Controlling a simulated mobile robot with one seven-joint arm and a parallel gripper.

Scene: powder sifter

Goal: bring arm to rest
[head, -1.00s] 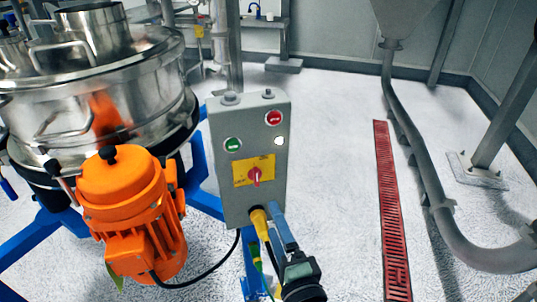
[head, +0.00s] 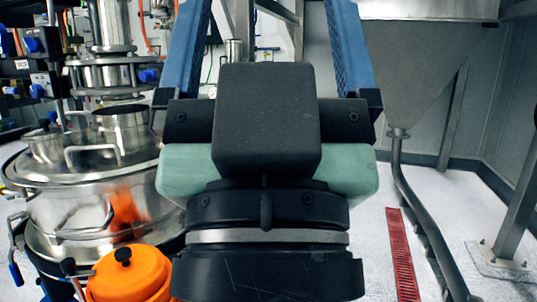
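My gripper (head: 268,45) fills the middle of the head view, seen from close behind its dark body. Its two blue fingers stand wide apart and point up and away, running out of the top of the picture. Nothing shows held between them. The gripper body hides the space behind it, including the place where a grey control box would show. The steel sifter (head: 70,215) stands at the left, with its orange motor (head: 128,272) below, partly cut off by the bottom edge.
A steel hopper (head: 425,75) with a pipe (head: 425,215) stands at the right. A red floor grate (head: 402,255) lies on the pale floor beside it. Pipes and blue-handled fittings (head: 112,78) crowd the upper left. The floor at the right is mostly clear.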

